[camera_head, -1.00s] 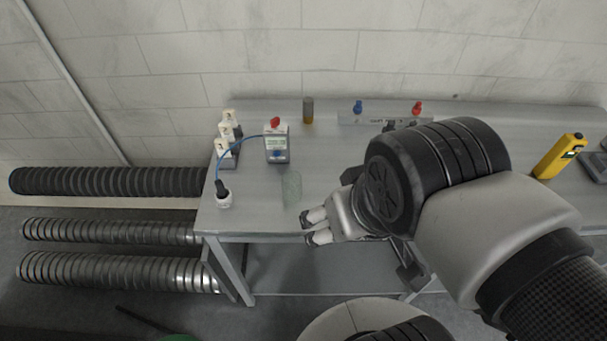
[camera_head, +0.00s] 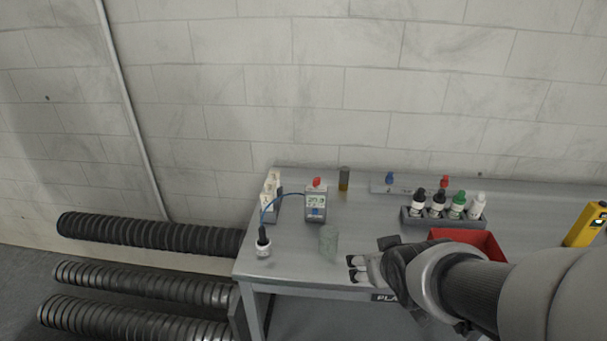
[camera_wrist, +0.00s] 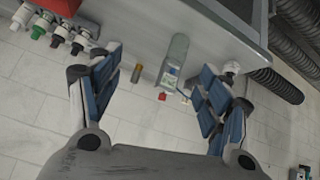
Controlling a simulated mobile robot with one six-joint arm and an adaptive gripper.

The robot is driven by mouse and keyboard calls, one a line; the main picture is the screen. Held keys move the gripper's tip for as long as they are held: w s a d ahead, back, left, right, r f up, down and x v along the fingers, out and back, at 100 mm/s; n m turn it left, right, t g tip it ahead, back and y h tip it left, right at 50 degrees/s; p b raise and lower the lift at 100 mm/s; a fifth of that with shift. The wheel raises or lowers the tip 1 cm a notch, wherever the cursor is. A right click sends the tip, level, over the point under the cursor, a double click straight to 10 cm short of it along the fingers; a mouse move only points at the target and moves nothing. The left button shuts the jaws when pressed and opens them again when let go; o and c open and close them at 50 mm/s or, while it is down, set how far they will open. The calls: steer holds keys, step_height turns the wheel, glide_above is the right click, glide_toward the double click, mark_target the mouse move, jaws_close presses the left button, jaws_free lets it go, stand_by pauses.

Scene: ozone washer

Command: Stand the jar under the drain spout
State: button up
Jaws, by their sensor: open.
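The jar (camera_head: 329,240) is a pale green, see-through cylinder standing upright on the grey bench near its front edge. In the wrist view the jar (camera_wrist: 178,50) shows beyond and between the spread fingers. My gripper (camera_head: 355,269) is open, just right of the jar in the head view, with a small gap. Its blue-padded fingers (camera_wrist: 160,64) hold nothing. I cannot pick out the drain spout for certain. A panel with a blue tap (camera_head: 390,177) and a red tap (camera_head: 444,182) stands at the back of the bench.
A meter (camera_head: 316,205) with a red top stands behind the jar. A white-capped probe bottle (camera_head: 263,249) and a brown vial (camera_head: 344,179) are nearby. Several dropper bottles stand in a rack (camera_head: 412,220). A red tray (camera_head: 470,236) is by my arm. A yellow device (camera_head: 587,224) lies right.

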steer(key=w+f+n+t+y+b, duration=0.1)
steer(key=w+f+t, duration=0.1)
steer(key=w+f, duration=0.55)
steer(key=t+y+b, duration=0.1)
steer(key=t+y, duration=0.2)
glide_toward(331, 245)
steer(key=b+x, duration=0.2)
steer(key=x, duration=0.5)
steer(key=shift+f, duration=0.15)
steer(key=shift+r+b+x, duration=0.1)
steer(key=shift+b+x, duration=0.45)
steer(key=shift+x, duration=0.95)
steer(key=shift+r+b+x, duration=0.15)
steer(key=shift+b+x, duration=0.35)
steer(key=shift+x, duration=0.95)
steer(key=shift+w+d, duration=0.15)
steer(key=shift+d, duration=0.05)
steer(key=shift+c, duration=0.2)
steer(key=c, duration=1.3)
